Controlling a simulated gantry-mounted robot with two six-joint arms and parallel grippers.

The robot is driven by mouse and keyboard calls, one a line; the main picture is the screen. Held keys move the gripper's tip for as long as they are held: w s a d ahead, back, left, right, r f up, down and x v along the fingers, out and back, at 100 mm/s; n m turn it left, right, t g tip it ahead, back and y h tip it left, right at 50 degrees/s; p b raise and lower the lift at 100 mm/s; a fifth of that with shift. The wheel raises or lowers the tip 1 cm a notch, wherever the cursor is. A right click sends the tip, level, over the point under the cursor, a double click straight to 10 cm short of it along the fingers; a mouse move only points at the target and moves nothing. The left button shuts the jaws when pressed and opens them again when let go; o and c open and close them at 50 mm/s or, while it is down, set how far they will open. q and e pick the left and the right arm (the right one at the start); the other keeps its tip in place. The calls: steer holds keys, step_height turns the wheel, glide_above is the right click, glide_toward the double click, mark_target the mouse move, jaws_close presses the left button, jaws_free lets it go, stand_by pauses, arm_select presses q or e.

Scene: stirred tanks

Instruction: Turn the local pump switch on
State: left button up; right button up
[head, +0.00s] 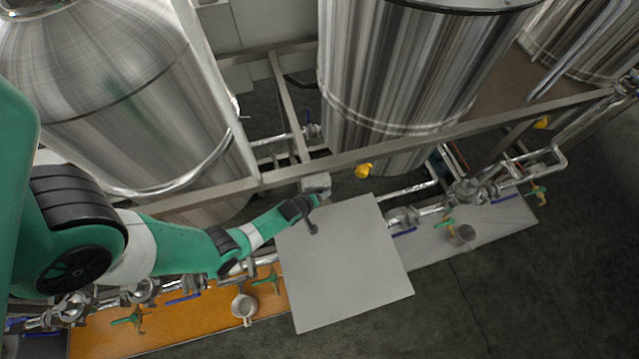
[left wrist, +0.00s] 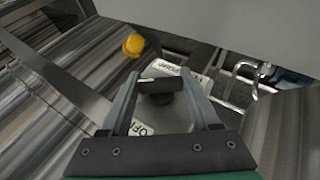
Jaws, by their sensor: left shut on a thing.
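The local pump switch is a small pale grey box (head: 317,183) on the metal frame rail between the tanks. In the left wrist view its dark knob (left wrist: 161,99) sits on a pale plate, with an "OFF" label (left wrist: 142,130) at lower left and another label, hard to read, at upper right. My left gripper (head: 309,212) reaches the switch from the left. In the left wrist view its fingers (left wrist: 159,85) are shut on the dark switch handle. The handle's exact setting is hard to tell. My right gripper is not in view.
Large steel tanks (head: 405,75) stand behind the rail (head: 400,140). A flat grey panel (head: 345,265) lies just in front of the switch. A yellow knob (head: 363,171) is close on the right. Pipes and valves (head: 470,192) run along both sides. Dark floor is open at lower right.

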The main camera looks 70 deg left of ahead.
arm_select(q)
steer(key=shift+g, duration=0.4)
steer(key=shift+f, duration=0.1)
steer(key=o, duration=1.4)
steer(key=shift+c, duration=0.2)
steer(key=p+v, duration=0.5)
steer(key=v, duration=0.6)
steer(key=shift+r, duration=0.35)
steer(key=shift+d, duration=0.1)
